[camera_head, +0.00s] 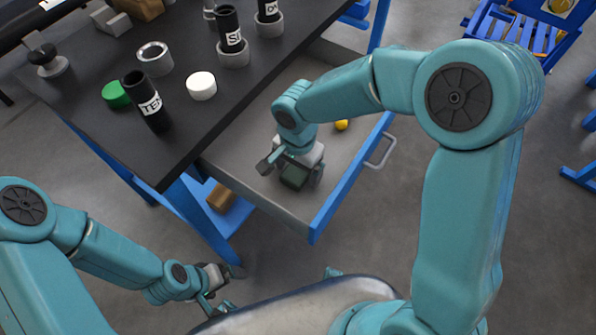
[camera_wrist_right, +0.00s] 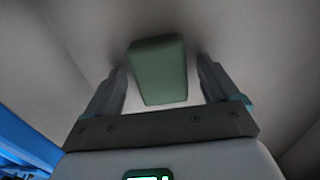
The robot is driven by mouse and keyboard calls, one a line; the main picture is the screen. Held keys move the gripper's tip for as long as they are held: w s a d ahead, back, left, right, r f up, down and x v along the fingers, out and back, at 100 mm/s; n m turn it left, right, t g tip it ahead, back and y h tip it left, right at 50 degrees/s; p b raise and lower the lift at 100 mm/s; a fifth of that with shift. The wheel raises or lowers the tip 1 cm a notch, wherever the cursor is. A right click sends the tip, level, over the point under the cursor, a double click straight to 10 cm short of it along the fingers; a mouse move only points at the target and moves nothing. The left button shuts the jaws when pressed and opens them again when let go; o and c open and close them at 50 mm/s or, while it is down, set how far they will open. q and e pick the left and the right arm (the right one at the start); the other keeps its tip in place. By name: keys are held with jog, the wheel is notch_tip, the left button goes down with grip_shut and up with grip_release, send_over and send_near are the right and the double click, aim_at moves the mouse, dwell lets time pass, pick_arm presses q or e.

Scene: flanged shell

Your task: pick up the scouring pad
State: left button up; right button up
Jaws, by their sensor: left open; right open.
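The scouring pad (camera_wrist_right: 158,68) is a green block on the pale drawer floor, seen in the right wrist view. It lies between and ahead of my right gripper's two fingers, with a gap on each side. In the head view my right gripper (camera_head: 291,172) is open, pointing down inside the pulled-out drawer (camera_head: 357,180). There I cannot clearly tell the pad from the gripper. My left gripper (camera_head: 224,289) is open and empty, low over the floor at the bottom left, away from the drawer.
A yellow item (camera_head: 342,125) lies in the drawer behind my right arm. The black tabletop (camera_head: 100,140) overhangs the drawer's left side. It holds black labelled cylinders (camera_head: 150,101), a white disc (camera_head: 202,86), a green disc (camera_head: 116,95) and metal rings (camera_head: 155,57). The drawer's walls surround my right gripper.

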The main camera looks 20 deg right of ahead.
aim_at(298, 170)
jog(key=c, duration=1.1)
jog(key=shift+r, duration=0.1)
jog(key=shift+c, duration=0.2)
notch_tip(298, 170, up, 20)
jog(key=p, duration=0.4)
